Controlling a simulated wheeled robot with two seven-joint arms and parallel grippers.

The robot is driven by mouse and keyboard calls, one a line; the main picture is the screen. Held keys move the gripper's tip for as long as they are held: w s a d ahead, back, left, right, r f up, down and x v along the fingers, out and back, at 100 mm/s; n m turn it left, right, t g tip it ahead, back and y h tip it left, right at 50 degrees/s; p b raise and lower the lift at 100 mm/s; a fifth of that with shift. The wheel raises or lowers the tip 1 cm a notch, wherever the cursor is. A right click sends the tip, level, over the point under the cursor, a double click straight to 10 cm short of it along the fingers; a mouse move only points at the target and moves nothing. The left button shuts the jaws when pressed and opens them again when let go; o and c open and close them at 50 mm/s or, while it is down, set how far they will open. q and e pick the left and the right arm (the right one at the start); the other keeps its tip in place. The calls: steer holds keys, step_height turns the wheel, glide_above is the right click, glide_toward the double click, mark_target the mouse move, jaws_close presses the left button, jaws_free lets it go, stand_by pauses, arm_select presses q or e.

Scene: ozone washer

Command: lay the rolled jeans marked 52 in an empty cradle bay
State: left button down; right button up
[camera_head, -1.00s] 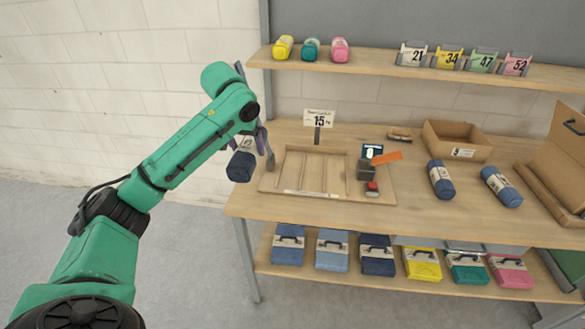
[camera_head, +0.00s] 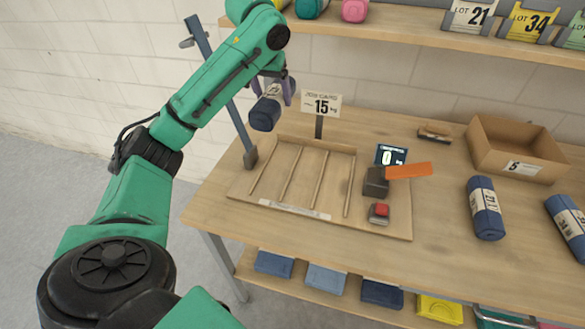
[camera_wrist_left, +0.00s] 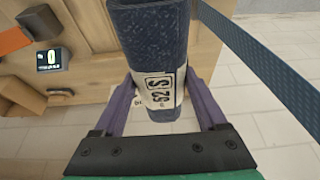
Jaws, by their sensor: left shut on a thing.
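The rolled dark blue jeans (camera_head: 265,114) hang in my left gripper (camera_head: 273,84), raised above the table's left part. In the left wrist view the roll (camera_wrist_left: 151,45) has a white band marked 52 and S, and my left gripper (camera_wrist_left: 162,90) is shut around that band. The wooden cradle (camera_head: 388,225) lies on the table below and to the right of the roll. Thin rods divide it into bays, and they look empty. My right gripper is out of view.
A blue-grey post (camera_head: 239,126) stands at the cradle's left edge, close to the roll. A sign reading 15 (camera_head: 321,104), a display (camera_head: 390,155), an orange lever (camera_head: 408,171) and a red button (camera_head: 381,210) border the cradle. Another jeans roll (camera_head: 486,209) lies right.

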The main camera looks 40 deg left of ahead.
arm_select(q)
steer(key=shift+b+x, duration=0.3)
steer(key=shift+x, duration=0.55)
steer(key=shift+s+f, duration=0.1)
steer(key=shift+f, duration=0.1)
steer(key=f, duration=1.2)
steer(key=f+p, duration=0.1)
steer(key=f, duration=0.5)
steer(key=shift+s+f, duration=0.35)
steer(key=shift+f, duration=0.05)
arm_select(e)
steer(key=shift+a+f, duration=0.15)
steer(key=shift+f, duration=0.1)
arm_select(q)
jaws_free()
steer(key=shift+s+d, duration=0.1)
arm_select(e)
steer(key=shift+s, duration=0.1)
arm_select(q)
steer(key=shift+r, duration=0.1)
